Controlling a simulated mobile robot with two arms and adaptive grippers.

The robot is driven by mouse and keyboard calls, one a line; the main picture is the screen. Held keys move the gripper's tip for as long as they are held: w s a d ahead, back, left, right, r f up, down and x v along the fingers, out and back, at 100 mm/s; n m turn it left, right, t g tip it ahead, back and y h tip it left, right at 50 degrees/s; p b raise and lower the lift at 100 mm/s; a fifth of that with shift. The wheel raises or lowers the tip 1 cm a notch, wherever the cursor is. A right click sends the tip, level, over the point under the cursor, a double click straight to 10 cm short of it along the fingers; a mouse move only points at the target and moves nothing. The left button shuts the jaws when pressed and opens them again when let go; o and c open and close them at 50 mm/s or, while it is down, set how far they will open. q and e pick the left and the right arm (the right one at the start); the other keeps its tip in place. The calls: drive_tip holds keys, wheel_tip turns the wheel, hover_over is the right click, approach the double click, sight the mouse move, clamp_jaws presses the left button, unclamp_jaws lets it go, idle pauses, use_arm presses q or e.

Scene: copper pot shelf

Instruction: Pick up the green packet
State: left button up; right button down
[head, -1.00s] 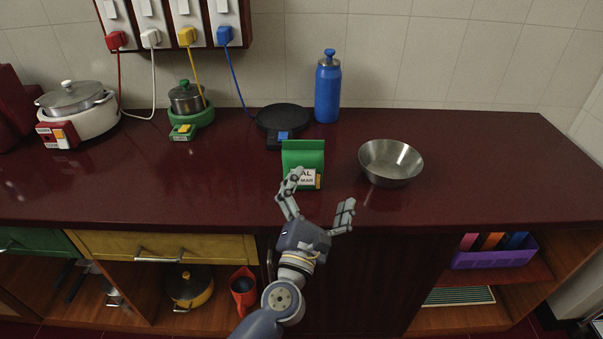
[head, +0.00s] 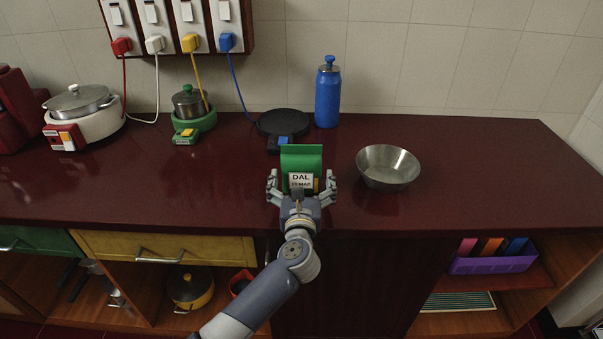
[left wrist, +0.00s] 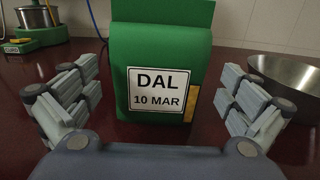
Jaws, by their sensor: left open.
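The green packet (head: 301,161) stands upright on the dark red counter, with a white label reading DAL, 10 MAR. It also fills the middle of the left wrist view (left wrist: 160,50). My left gripper (head: 301,183) is open in front of the packet, with one finger on each side of it. In the left wrist view (left wrist: 155,105) gaps show between both fingers and the packet's sides. The packet's lower part is partly hidden by the gripper in the head view. My right gripper does not show.
A steel bowl (head: 388,167) stands just right of the packet on the counter (head: 450,190). Behind are a black round pan on a hot plate (head: 283,122) and a blue bottle (head: 328,95). Pots (head: 85,112) stand at the left. The counter left of the packet is clear.

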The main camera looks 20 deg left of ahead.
sight(301, 177)
use_arm(q)
drive_tip(key=x, duration=0.3)
drive_tip(key=shift+w+a+f, duration=0.15)
drive_tip(key=shift+w+a, duration=0.1)
drive_tip(key=shift+w, duration=0.1)
drive_tip(key=shift+s, duration=0.1)
drive_tip(key=c, duration=1.2)
drive_tip(key=shift+c, duration=0.6)
